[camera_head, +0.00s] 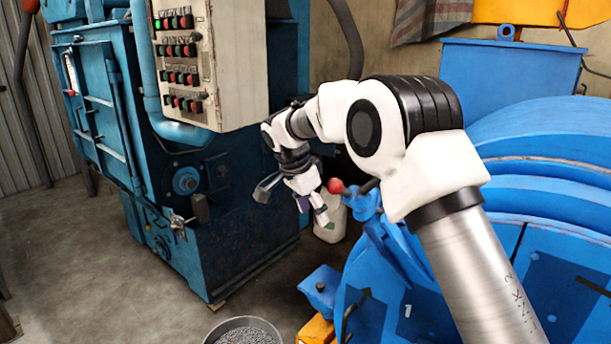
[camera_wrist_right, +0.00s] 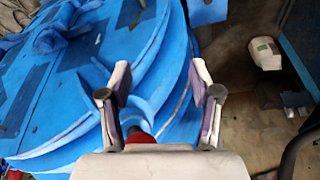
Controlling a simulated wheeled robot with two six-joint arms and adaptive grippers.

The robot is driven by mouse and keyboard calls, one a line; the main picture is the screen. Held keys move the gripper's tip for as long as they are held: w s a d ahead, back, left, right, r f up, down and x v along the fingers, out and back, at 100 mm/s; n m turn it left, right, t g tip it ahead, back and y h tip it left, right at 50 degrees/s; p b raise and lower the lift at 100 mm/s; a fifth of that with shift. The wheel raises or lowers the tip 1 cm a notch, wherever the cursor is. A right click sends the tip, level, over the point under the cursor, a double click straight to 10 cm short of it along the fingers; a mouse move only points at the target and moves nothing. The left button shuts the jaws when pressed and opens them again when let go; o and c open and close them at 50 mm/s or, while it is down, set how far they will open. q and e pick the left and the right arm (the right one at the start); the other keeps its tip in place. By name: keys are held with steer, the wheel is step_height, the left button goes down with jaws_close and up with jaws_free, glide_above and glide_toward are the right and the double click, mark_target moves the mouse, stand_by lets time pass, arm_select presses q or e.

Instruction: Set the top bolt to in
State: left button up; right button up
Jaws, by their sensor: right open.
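A red ball knob (camera_head: 336,186) on a dark rod sticks out of a blue bracket (camera_head: 361,204) at the upper edge of the blue drum machine; I take it for the top bolt. How far in it sits I cannot tell. My right gripper (camera_head: 293,203) is open and empty, pointing down just left of the knob in the head view. In the right wrist view the red knob (camera_wrist_right: 140,136) shows low between the open fingers (camera_wrist_right: 160,82), close to the palm and partly hidden by it. Contact cannot be told. My left gripper is out of view.
A blue-green machine with a button panel (camera_head: 182,62) stands at the left. A white container (camera_head: 331,222) stands on the floor behind the gripper. A bowl of grey pellets (camera_head: 244,332) is at the bottom. A blue block (camera_head: 320,288) sits below the bolt.

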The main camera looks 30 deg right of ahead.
mark_target(332, 180)
steer(key=r+m, duration=0.1)
steer(key=r, duration=0.3)
steer(key=s+d+r+m+p, duration=0.1)
steer(key=r, duration=0.3)
steer(key=r+m, duration=0.1)
steer(key=r, duration=0.3)
steer(key=shift+s+d+r+h, duration=0.25)
steer(key=shift+s+d+h, duration=0.1)
steer(key=shift+d+h, duration=0.05)
steer(key=p+x, duration=0.2)
steer(key=x, duration=0.5)
steer(key=shift+w+d+f, duration=0.1)
steer(key=shift+d+f, duration=0.05)
steer(key=shift+d, duration=0.05)
steer(key=shift+f, duration=0.2)
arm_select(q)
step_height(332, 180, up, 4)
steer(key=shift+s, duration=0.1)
arm_select(e)
steer(key=shift+s, duration=0.25)
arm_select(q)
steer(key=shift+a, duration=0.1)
arm_select(e)
steer(key=shift+w+a, duration=0.1)
jaws_close()
